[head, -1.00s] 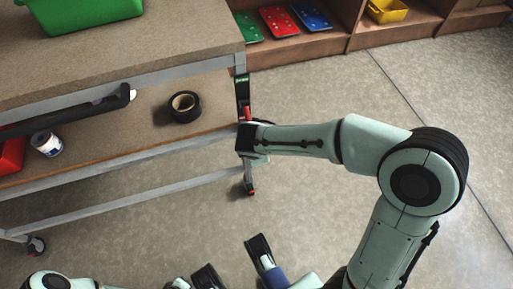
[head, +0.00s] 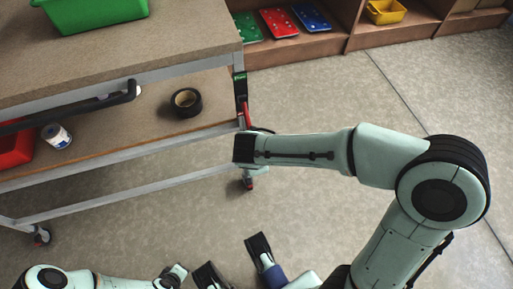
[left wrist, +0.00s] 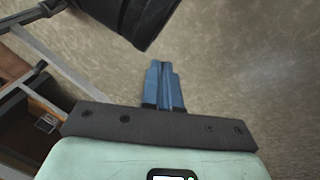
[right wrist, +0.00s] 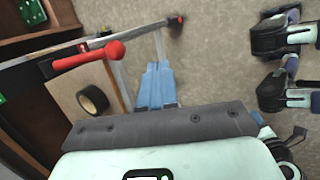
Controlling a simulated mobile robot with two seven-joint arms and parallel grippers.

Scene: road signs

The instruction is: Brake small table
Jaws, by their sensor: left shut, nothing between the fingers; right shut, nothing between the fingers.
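The small table (head: 135,185) is a wheeled workbench with a grey frame and brown boards at the left of the head view. A red lever (head: 244,112) is at its right edge. In the right wrist view the lever (right wrist: 88,56) has a round red knob and lies to the left of my right gripper (right wrist: 159,68). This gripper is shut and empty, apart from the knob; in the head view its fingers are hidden. My left gripper (left wrist: 163,65) is shut and empty over bare floor in the left wrist view. Casters (head: 39,236) show at the table's feet.
A green crate (head: 95,12) stands on the top board. Black tape (head: 186,102), a white can (head: 56,136) and a red bin (head: 14,150) are on the lower shelf. Wooden shelving (head: 340,30) is behind. The floor (head: 320,210) is open.

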